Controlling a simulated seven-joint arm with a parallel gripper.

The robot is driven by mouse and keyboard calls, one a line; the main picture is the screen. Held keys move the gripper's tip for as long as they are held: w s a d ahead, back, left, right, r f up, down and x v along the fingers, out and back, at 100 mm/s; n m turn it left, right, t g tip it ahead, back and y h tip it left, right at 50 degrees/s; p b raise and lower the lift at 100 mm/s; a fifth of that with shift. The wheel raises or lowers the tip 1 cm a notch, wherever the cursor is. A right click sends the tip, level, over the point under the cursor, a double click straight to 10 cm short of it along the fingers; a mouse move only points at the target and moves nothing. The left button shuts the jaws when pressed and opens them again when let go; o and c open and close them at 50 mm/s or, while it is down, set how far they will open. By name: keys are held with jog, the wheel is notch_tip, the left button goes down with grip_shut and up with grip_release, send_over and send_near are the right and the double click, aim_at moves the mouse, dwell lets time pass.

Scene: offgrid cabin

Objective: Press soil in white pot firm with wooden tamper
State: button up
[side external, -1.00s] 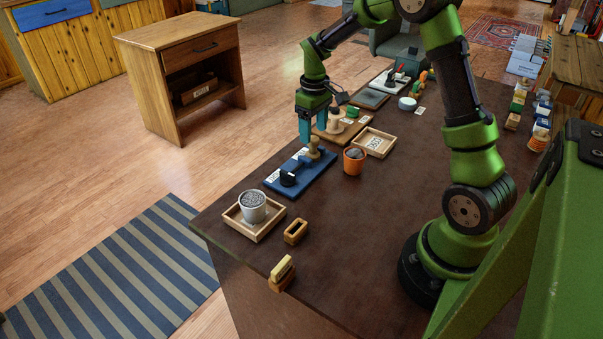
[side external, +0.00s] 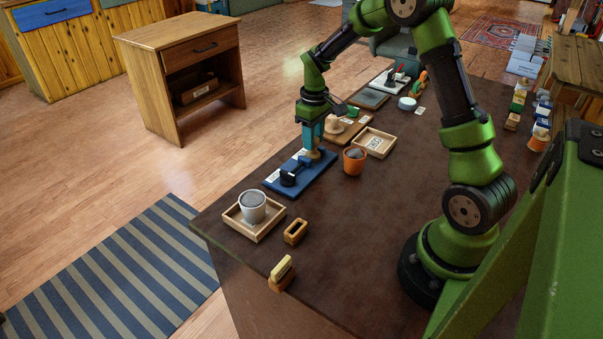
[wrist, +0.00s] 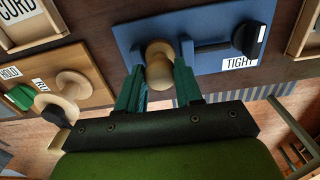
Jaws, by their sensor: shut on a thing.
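The white pot (side external: 253,210) stands upright in a shallow wooden tray (side external: 240,231) near the table's front left corner, with grey soil (side external: 253,198) showing at its top. The wooden tamper (side external: 315,154) is at the far end of a blue board (side external: 296,175). My gripper (side external: 313,150) is low over that board, shut on the tamper. In the wrist view the tamper's round pale knob (wrist: 159,72) sits between my two teal fingers (wrist: 158,85). The tamper's lower part is hidden there. The pot is not in the wrist view.
An orange pot (side external: 354,161) and a wooden tray with a card (side external: 375,142) stand to the right. A tan board (wrist: 68,75) with wooden pieces lies beside. Two small wooden blocks are near the white pot.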

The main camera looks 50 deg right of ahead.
grip_shut()
jog(key=shift+r, duration=3.05)
jog(key=shift+s, duration=0.2)
jog(key=s+a+r, duration=0.2)
jog(key=a+r, duration=0.1)
jog(key=a, duration=0.4)
jog(key=s+a+r, duration=0.2)
jog(key=a+r, duration=0.2)
jog(key=a, duration=0.3)
jog(key=w+a+f, duration=0.2)
jog(key=w+a, duration=0.2)
jog(key=a, duration=0.7)
jog(key=shift+s+d+f, duration=0.1)
jog(key=shift+s+f, duration=0.05)
jog(key=shift+f, duration=1.3)
jog(key=shift+s+f, duration=0.1)
jog(key=shift+f, duration=1.3)
jog(key=shift+f, duration=0.55)
jog(key=shift+r, duration=0.1)
